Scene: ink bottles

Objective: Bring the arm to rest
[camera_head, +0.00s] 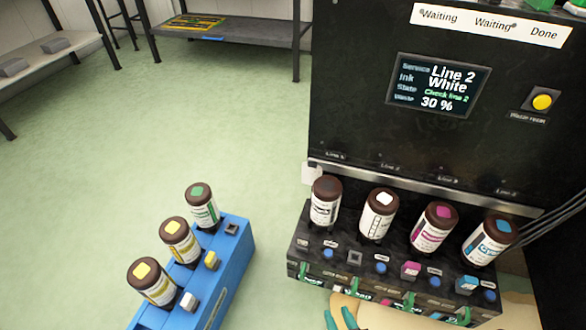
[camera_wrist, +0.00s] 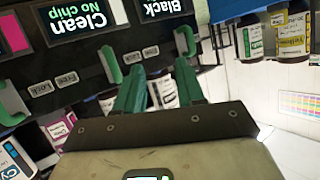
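My gripper (camera_head: 340,318) shows at the bottom edge of the head view, its two teal fingertips apart, in front of the black ink rack (camera_head: 335,283). In the wrist view my gripper (camera_wrist: 160,82) is open, with nothing clearly held between the fingers. Beyond the fingers are small rack displays reading "Clean No chip" (camera_wrist: 80,18) and "Black" (camera_wrist: 160,10), with green latches. The rest of my arm is mostly out of the head view.
Several brown-capped bottles stand in the rack, including a white-marked bottle (camera_head: 378,212). The machine's screen (camera_head: 438,86) reads "Line 2 White". A blue carrier (camera_head: 235,262) with three bottles stands left. Green floor (camera_head: 90,180) is clear; a grey shelf (camera_head: 235,32) stands behind.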

